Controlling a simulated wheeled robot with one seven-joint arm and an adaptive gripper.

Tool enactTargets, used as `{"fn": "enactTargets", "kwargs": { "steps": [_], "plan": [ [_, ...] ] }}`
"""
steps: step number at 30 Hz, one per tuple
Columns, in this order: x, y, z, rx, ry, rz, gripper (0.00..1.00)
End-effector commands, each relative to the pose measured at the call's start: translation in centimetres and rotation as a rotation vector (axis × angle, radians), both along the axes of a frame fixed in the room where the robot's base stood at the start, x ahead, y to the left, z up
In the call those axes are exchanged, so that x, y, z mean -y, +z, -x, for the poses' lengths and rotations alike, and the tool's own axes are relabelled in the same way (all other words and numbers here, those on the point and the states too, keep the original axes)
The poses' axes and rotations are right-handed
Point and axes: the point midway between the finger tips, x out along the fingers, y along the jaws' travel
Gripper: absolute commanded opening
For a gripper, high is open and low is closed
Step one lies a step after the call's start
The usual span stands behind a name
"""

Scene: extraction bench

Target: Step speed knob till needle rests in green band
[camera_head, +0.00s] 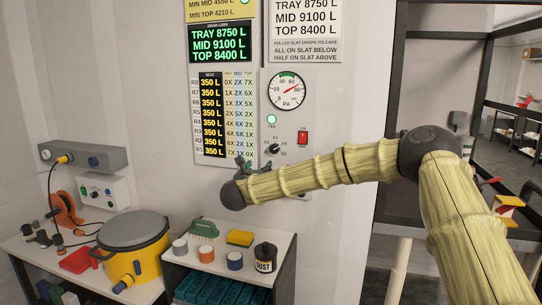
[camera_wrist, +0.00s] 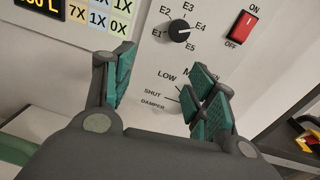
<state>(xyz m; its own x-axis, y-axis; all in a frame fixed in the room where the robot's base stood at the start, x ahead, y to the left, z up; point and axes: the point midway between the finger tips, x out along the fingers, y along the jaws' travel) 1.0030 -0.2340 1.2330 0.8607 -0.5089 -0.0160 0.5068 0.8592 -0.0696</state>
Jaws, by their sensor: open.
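The black speed knob (camera_head: 274,149) is on the white panel; in the wrist view the knob (camera_wrist: 178,32) sits amid labels E1 to E5, its pale mark pointing right, near E4. The round gauge (camera_head: 286,98) is above it, with a green band (camera_head: 287,75) at the top of its scale. Its red needle points up and right, to the right of the band. My gripper (camera_head: 246,165) is left of and below the knob in the head view. In the wrist view my gripper (camera_wrist: 162,88) is open and empty, its teal fingers apart below the knob, not touching it.
A red ON/OFF switch (camera_head: 303,137) is right of the knob. A damper control below is partly hidden by my right finger. A yellow bucket (camera_head: 136,250) and a bench with cups and a dust jar (camera_head: 264,258) stand below.

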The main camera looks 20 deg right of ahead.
Motion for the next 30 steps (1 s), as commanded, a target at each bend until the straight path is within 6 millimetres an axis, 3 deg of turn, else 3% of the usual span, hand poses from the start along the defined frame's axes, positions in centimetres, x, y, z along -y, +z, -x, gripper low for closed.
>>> {"fn": "enactTargets", "kwargs": {
  "steps": [3,6,11,24,30],
  "plan": [
    [1.9,2.6,-0.3,0.066,-0.051,-0.084,0.56],
    [2.8,3.4,-0.6,0.086,-0.066,-0.108,0.56],
    [3.8,3.6,-1.8,0.087,-0.069,-0.109,0.56],
    [7.3,3.5,-7.5,0.085,-0.064,-0.106,0.56],
    [8.1,3.4,-8.9,0.084,-0.062,-0.106,0.56]
  ]
}}
